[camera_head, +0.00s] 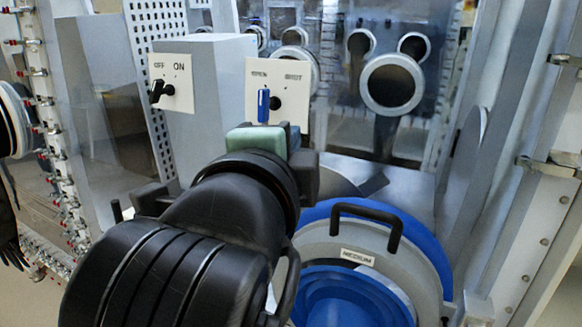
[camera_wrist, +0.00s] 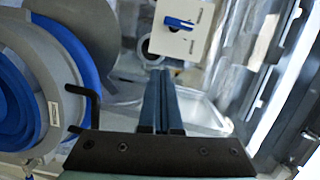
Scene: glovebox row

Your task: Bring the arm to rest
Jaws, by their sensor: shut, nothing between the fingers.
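My arm reaches up from the bottom of the head view, with my gripper at its far end. In the wrist view my gripper (camera_wrist: 161,72) shows two dark blue fingers side by side, shut and empty. They point toward a pale switch plate (camera_wrist: 178,30) with a blue handle (camera_wrist: 179,22), and I see no contact. In the head view the wrist and the green gripper body hide the fingertips. The same switch plate (camera_head: 291,102) stands just beyond, its blue handle (camera_head: 263,105) upright.
A second plate (camera_head: 173,77) with a black knob (camera_head: 160,91) is on the grey box at left. A round port with blue rings (camera_head: 428,240) and a black handle (camera_head: 370,212), labelled MEDIUM, lies close right of my arm. A metal frame (camera_head: 545,165) edges the right side.

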